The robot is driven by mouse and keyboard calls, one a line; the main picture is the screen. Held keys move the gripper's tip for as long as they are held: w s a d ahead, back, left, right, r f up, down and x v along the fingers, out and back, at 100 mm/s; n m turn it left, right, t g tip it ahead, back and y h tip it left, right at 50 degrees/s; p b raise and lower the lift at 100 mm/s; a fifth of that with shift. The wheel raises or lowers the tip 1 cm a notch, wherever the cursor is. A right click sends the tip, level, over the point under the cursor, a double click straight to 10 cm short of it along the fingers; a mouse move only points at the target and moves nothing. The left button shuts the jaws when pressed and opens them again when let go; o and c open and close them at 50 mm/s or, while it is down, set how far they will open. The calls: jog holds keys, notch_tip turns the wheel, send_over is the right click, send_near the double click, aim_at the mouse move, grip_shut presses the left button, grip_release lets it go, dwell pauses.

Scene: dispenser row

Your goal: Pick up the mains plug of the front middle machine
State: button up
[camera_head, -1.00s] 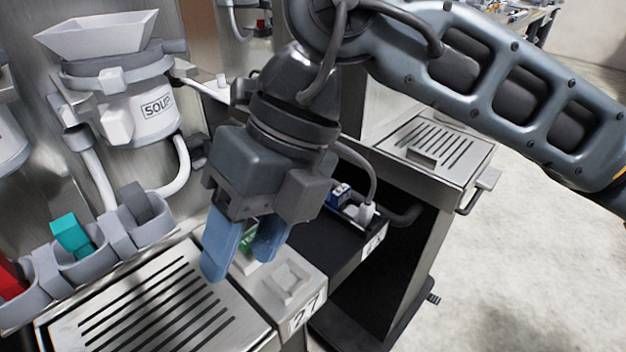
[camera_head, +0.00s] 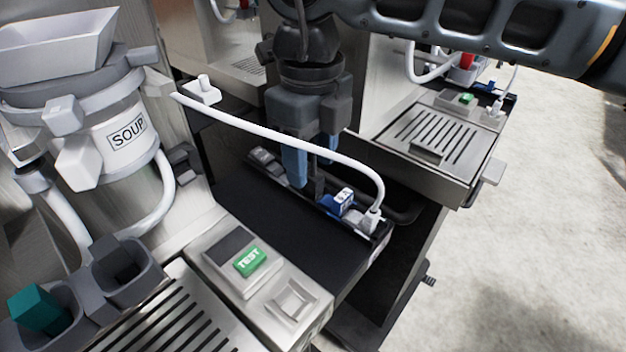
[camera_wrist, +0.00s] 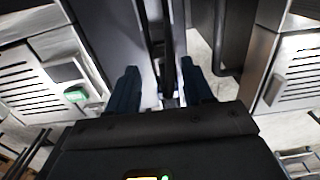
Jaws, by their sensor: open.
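A white mains plug (camera_head: 372,219) stands at the near right end of the black socket strip (camera_head: 382,236). A white cable arches from the SOUP machine (camera_head: 125,135) to this plug. My gripper (camera_head: 310,180) points down over the strip, left of the blue plug. Its blue fingers are apart, with a dark upright piece visible between them; I cannot tell whether they touch it. In the wrist view my gripper (camera_wrist: 160,88) is open, with a dark bar running between its fingers.
A panel with a green TEST button (camera_head: 250,260) lies in front of the strip. A slotted drip tray (camera_head: 435,140) stands to the right, behind the strip. The white cable crosses close in front of my gripper. Open floor (camera_head: 540,210) lies right.

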aim_at(313, 175)
jog(key=shift+w+d+f, duration=0.1)
jog(key=shift+d+f, duration=0.05)
jog(key=shift+f, duration=1.65)
jog(key=shift+c, duration=0.5)
grip_shut()
